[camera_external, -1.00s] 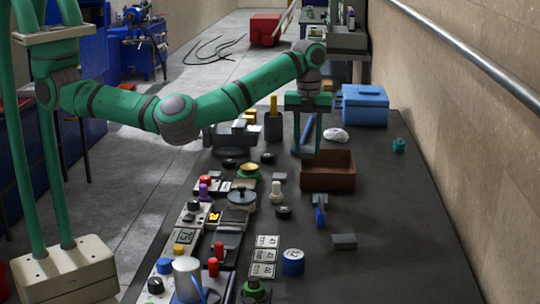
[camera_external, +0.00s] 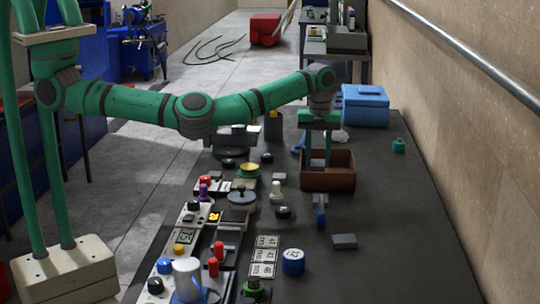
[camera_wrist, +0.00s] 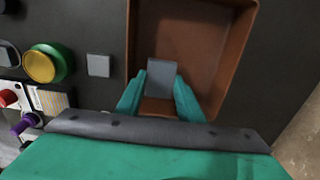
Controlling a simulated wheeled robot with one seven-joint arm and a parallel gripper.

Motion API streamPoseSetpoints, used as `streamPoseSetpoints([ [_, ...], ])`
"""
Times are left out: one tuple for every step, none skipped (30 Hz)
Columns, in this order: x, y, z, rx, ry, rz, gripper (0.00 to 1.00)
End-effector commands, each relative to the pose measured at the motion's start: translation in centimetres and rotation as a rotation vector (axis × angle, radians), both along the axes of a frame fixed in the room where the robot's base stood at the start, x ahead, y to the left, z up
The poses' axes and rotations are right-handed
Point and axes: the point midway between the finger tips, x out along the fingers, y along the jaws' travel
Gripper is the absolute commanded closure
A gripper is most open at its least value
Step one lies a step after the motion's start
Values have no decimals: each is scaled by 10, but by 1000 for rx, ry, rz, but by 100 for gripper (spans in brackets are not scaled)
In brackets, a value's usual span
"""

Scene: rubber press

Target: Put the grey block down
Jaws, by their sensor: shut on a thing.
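My gripper (camera_external: 317,160) is over the brown open box (camera_external: 342,184) on the dark bench, with its green fingers pointing down into the opening. In the wrist view the gripper (camera_wrist: 161,82) is shut on a grey block (camera_wrist: 162,72), held between the fingertips. Behind the block shows the inside of the brown box (camera_wrist: 222,62). I cannot tell whether the block touches the box floor.
Another grey block (camera_external: 344,241) lies on the bench in front of the box. A small grey block (camera_wrist: 98,65) lies left of the box. A blue case (camera_external: 365,108) stands behind it. Buttons and knobs crowd the left side; the right side is mostly clear.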

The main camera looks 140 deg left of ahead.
Motion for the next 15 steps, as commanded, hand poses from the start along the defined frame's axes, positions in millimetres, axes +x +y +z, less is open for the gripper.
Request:
streamPoseSetpoints([
  [0, 0, -2, 1, -1, 0, 100],
  [0, 0, -4, 1, -1, 0, 100],
  [0, 0, -7, -1, -1, 0, 100],
  [0, -1, -10, -1, -1, 0, 100],
  [1, -1, -13, -1, -1, -1, 100],
  [1, -1, -19, -1, -1, -1, 100],
  [1, -1, -23, -1, -1, 0, 100],
  [1, -1, -27, -1, -1, -1, 100],
  [1, -1, -32, -1, -1, -1, 100],
  [1, -1, -35, -1, -1, -1, 100],
  [1, 0, -37, 0, -1, -1, 100],
  [1, 0, -38, 1, -1, -1, 100],
  [1, 0, -38, 1, -1, -1, 100],
  [1, 0, -38, 1, -1, -1, 100],
  [1, 0, -38, 1, -1, -1, 100],
])
